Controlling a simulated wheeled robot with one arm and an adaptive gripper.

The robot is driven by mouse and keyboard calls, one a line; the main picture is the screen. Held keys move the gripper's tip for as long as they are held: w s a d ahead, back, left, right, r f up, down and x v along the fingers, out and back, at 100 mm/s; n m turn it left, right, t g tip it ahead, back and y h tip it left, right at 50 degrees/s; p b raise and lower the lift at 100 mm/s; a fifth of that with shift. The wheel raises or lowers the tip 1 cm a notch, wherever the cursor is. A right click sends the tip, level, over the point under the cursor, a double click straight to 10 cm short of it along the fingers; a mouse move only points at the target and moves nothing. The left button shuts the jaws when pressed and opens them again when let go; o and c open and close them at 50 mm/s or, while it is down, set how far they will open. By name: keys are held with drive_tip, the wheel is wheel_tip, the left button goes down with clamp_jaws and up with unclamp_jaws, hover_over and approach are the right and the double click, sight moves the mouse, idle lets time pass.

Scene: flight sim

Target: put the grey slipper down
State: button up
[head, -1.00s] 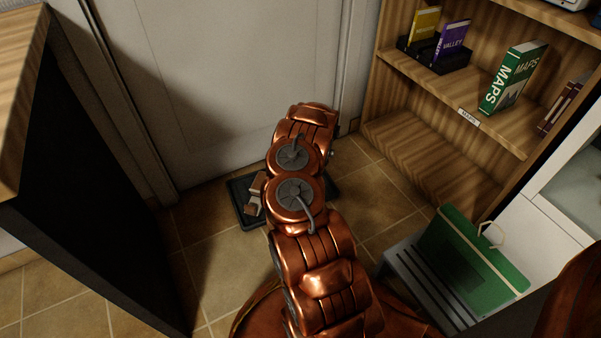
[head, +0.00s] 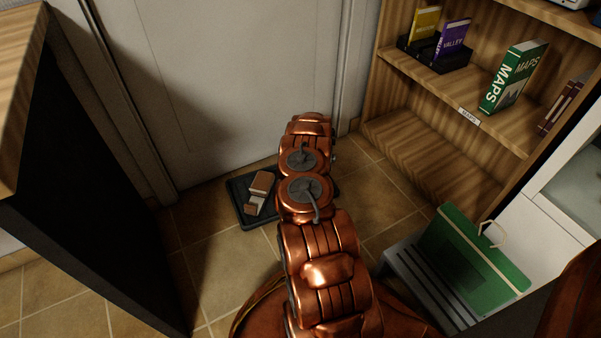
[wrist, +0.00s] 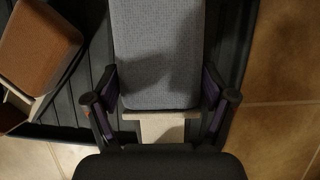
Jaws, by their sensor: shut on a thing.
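The grey slipper (wrist: 158,50) fills the top middle of the wrist view, with a pale part at its near end. My gripper (wrist: 160,98) is shut on it, one finger at each side. It is over the dark ridged tray (wrist: 240,30); I cannot tell whether it touches the tray. A brown slipper (wrist: 38,45) lies to its left. In the head view the tray (head: 236,198) is on the floor by the door, with the brown slipper (head: 262,184) on its left part. My arm hides the gripper and grey slipper there.
A wooden bookshelf (head: 430,160) with books stands at the right. A grey slatted stool (head: 410,275) with a green bag (head: 470,255) is at the lower right. A dark panel (head: 90,190) stands at the left. Tiled floor (head: 210,260) is open before the tray.

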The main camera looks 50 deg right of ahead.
drive_tip(key=shift+w+d, duration=0.1)
drive_tip(key=shift+f+b, duration=1)
drive_tip(key=shift+f, duration=0.8)
drive_tip(key=shift+f, duration=0.15)
drive_tip(key=o, duration=1.1)
